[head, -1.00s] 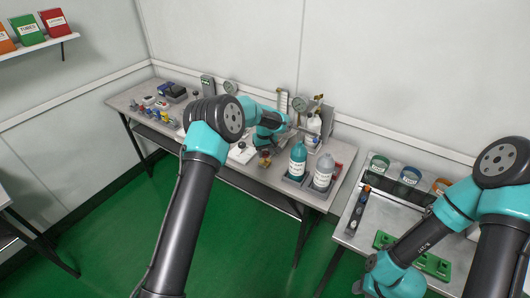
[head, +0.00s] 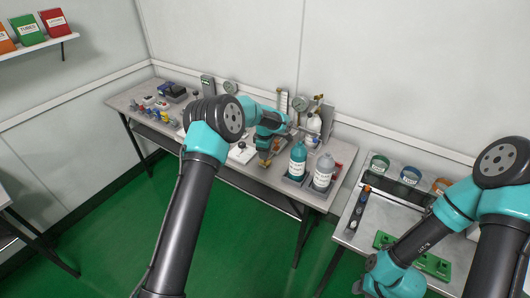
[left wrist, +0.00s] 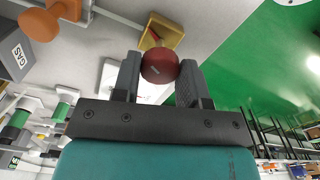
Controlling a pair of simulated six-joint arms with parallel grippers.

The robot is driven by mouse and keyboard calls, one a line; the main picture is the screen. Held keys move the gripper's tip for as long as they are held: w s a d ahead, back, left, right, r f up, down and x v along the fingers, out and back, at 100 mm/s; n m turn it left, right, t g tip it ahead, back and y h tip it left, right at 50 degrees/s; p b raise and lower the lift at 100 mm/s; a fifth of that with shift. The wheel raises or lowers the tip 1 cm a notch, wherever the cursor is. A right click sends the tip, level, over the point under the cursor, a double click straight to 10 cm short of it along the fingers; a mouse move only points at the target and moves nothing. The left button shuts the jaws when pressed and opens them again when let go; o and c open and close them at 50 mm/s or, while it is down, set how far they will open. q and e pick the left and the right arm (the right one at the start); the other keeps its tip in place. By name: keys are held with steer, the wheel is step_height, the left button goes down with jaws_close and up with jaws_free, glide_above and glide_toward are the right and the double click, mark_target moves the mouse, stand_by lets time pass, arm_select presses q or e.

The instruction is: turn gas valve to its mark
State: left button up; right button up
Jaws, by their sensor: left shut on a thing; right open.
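The gas valve's red round knob (left wrist: 160,66) shows in the left wrist view, with a small pale mark on its face. Behind it is a yellow brass-like base (left wrist: 163,30) with a red line on it. My left gripper (left wrist: 160,72) is shut on the knob, one finger on each side. In the head view my left gripper (head: 265,155) points down at the front of the back bench, and the brass part (head: 265,163) shows just below it. The fingers hide much of the valve there. My right gripper is out of view; only its arm shows at lower right.
A teal bottle (head: 298,160) and a grey bottle (head: 323,171) stand close to the right of my left gripper. Gauges and a white cylinder (head: 314,123) stand behind. A white box with a black knob (head: 242,152) lies left. The bench front edge is near.

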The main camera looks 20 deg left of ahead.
arm_select(q)
steer(key=n, duration=0.5)
steer(key=shift+n, duration=0.4)
steer(key=o, duration=0.9)
step_height(320, 180, up, 17)
steer(key=shift+r, duration=0.2)
stand_by(0.4)
